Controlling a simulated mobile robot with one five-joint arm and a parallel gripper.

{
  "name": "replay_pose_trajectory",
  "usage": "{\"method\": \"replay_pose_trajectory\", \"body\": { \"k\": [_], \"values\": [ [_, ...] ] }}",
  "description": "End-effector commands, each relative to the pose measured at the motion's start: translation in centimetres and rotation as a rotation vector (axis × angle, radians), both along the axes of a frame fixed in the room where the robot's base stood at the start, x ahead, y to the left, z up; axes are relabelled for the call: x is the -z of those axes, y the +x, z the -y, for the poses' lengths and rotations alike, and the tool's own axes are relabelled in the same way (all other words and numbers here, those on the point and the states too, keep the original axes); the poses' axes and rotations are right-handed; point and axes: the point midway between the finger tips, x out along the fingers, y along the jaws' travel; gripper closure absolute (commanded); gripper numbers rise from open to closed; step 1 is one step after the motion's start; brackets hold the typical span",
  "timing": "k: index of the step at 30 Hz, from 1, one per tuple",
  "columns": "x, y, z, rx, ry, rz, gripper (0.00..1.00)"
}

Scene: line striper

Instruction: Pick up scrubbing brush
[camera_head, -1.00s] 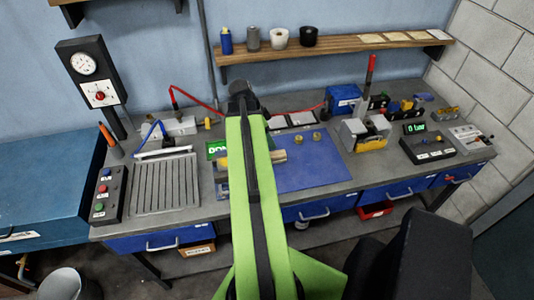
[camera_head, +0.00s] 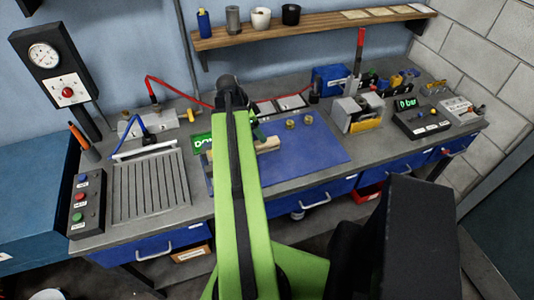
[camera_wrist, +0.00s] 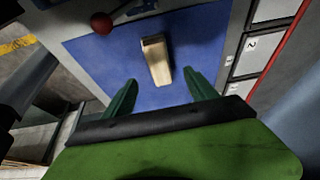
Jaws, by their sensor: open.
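The scrubbing brush, a pale wooden block (camera_wrist: 156,60), lies on the blue mat (camera_wrist: 95,60) on the workbench. In the wrist view my gripper (camera_wrist: 160,78) has its two dark green fingers spread apart, with the brush beyond and between their tips. Nothing is held. In the head view the brush (camera_head: 267,145) shows just right of my green arm, which hides part of it and most of the gripper. Any bristles cannot be made out.
A red ball knob (camera_wrist: 102,22) shows near the mat's edge in the wrist view. A ribbed grey tray (camera_head: 150,185) lies left of the mat. A grey and yellow machine (camera_head: 357,114) stands right of it. The mat's right part is clear except for small brass pieces (camera_head: 292,123).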

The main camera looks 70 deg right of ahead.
Motion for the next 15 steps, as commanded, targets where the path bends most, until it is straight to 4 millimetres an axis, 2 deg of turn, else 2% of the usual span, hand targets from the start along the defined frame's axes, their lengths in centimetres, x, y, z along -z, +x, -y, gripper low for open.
{"method": "replay_pose_trajectory", "body": {
  "k": [1, 3, 10, 15],
  "values": [
    [2.2, -0.4, 0.4, 0.003, 0.000, 0.000, 0.34],
    [3.2, -0.8, 0.7, 0.002, 0.000, 0.000, 0.34],
    [3.3, -1.2, 1.0, 0.002, 0.000, 0.000, 0.34],
    [5.6, -1.8, 1.4, 0.004, 0.000, 0.000, 0.34]
  ]
}}
